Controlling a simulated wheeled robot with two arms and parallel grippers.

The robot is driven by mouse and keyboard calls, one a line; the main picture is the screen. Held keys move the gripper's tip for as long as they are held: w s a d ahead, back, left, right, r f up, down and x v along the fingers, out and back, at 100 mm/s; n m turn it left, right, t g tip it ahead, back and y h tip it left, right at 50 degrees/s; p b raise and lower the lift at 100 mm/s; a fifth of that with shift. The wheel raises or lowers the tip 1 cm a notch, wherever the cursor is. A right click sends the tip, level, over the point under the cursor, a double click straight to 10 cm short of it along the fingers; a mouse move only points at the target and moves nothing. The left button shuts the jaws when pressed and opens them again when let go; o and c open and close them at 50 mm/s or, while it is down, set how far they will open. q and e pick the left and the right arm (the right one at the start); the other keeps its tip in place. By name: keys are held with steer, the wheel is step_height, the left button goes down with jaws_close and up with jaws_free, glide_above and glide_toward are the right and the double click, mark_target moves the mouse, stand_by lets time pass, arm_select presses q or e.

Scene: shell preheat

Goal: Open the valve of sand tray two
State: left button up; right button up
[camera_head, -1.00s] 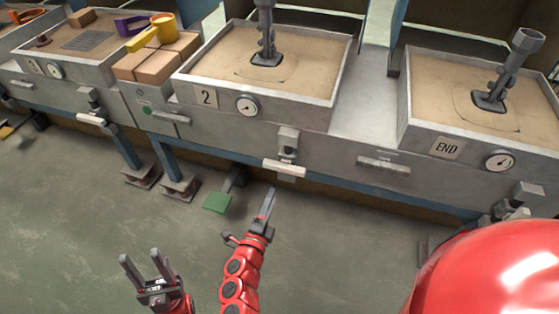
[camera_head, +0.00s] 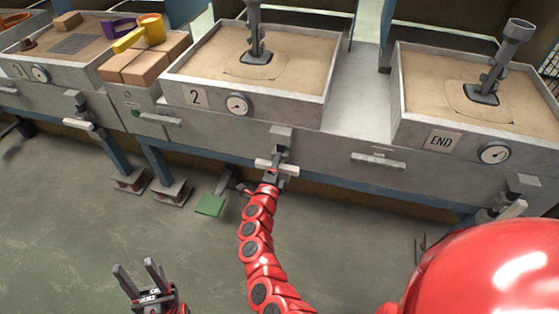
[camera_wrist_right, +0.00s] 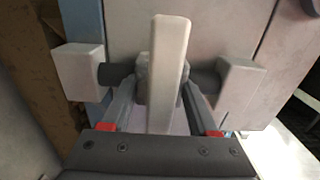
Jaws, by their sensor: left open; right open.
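Sand tray two (camera_head: 180,73) is a grey box of sand with a "2" label and a round gauge. Its valve, with a pale bar handle (camera_head: 289,170), is on the front below the tray. My right gripper (camera_head: 272,166) is at this valve, partly covering it. In the right wrist view the pale handle (camera_wrist_right: 168,65) stands between the spread fingers of my right gripper (camera_wrist_right: 160,100); whether they touch it I cannot tell. My left gripper (camera_head: 140,274) is open and empty, low at the left over the floor.
The END tray (camera_head: 398,95) stands to the right with its own valve (camera_head: 508,209) below. Bricks (camera_head: 145,62) and a yellow scoop (camera_head: 150,28) are at the left. A green pedal (camera_head: 210,205) is near the floor. The floor in front is clear.

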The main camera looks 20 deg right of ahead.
steer(key=shift+c, duration=0.2)
jaws_close()
stand_by(1.2)
